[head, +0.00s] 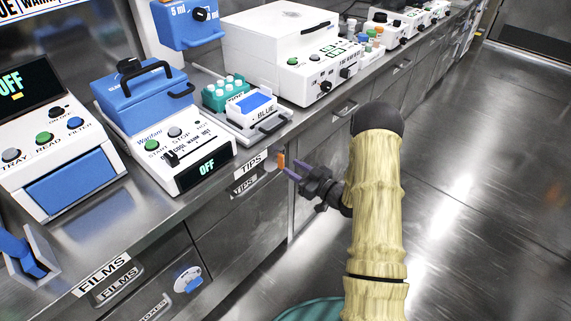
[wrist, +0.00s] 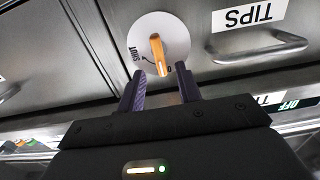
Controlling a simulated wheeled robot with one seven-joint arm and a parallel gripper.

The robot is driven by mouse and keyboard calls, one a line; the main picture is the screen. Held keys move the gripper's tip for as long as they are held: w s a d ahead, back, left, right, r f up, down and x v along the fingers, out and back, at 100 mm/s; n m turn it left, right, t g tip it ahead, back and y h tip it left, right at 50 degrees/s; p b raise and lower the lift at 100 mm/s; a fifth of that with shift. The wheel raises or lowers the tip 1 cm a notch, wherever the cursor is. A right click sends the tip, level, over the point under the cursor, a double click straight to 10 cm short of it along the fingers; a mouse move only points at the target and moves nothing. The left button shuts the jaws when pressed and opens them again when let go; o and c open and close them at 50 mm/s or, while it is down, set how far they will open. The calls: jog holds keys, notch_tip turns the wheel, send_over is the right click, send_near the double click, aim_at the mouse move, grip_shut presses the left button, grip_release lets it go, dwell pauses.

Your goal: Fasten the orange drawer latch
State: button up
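The orange latch (wrist: 158,54) is a small bar on a round white plate (wrist: 177,35) fixed to a metal drawer front. The wrist view is upside down, and lettering that seems to read "SHUT" stands on the plate at the left of the bar. My gripper (wrist: 160,72) is open, with one purple finger on each side of the bar's lower end in the picture. A gap shows on both sides, so I see no grip. In the head view the orange latch (head: 281,160) lies by the tips of my gripper (head: 285,167), and the plate is mostly hidden.
A drawer handle (wrist: 262,48) under a TIPS label (wrist: 250,14) is beside the latch. Another rotary plate (head: 187,279) with a blue knob is on a lower drawer near the FILMS label (head: 101,272). Lab devices crowd the counter above. The floor at right is clear.

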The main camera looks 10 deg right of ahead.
aim_at(284, 162)
jog(key=x, duration=0.4)
jog(key=shift+w+a, duration=0.1)
jog(key=shift+w, duration=0.1)
grip_shut()
